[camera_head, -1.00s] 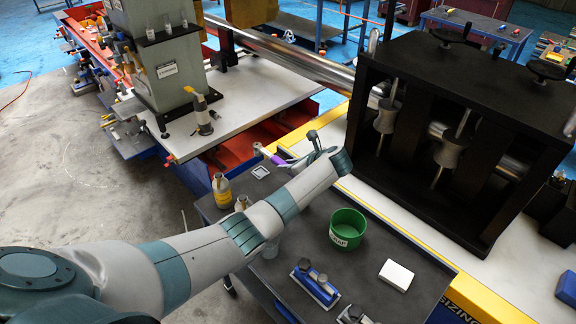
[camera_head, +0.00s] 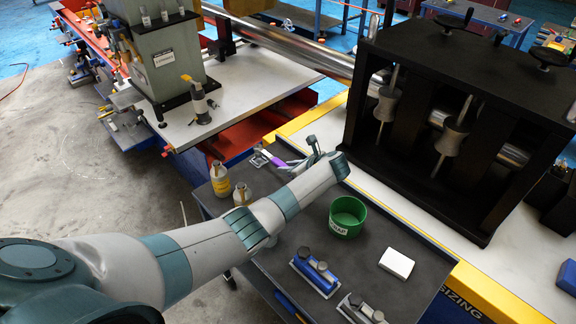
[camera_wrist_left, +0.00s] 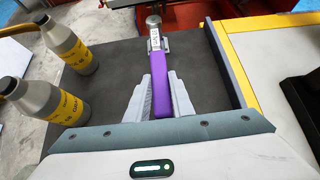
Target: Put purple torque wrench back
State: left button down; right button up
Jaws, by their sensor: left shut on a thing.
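The purple torque wrench (camera_wrist_left: 161,80) lies between the two fingers of my left gripper (camera_wrist_left: 160,95) in the left wrist view. Its metal head (camera_wrist_left: 153,24) with a white label points away from the gripper. In the head view, the wrench (camera_head: 275,160) and my left gripper (camera_head: 300,160) are over the far left corner of the dark table (camera_head: 400,297). The wrench head overlaps a small pale square outline there. I cannot tell whether the wrench touches the table. My right gripper is out of view.
Two yellow-labelled bottles (camera_head: 220,181) (camera_head: 242,194) stand left of my left gripper. A green cup (camera_head: 347,217), a white block (camera_head: 396,263) and a blue tool holder (camera_head: 315,275) occupy the nearer table. A black roller frame (camera_head: 455,120) stands behind to the right.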

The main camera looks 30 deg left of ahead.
pick_arm(q)
jog(key=shift+f, duration=0.35)
jog(key=shift+f+b, duration=0.6)
jog(key=shift+f, duration=0.45)
dwell(0.4)
jog(key=shift+r, duration=0.1)
jog(key=c, duration=1)
grip_release()
jog(key=shift+d, duration=0.1)
jog(key=shift+s+d+r+p, duration=0.15)
jog(key=shift+d+r+p, duration=0.2)
jog(key=shift+p, duration=0.35)
jog(key=shift+p+v, duration=2.4)
jog(key=shift+d, duration=0.1)
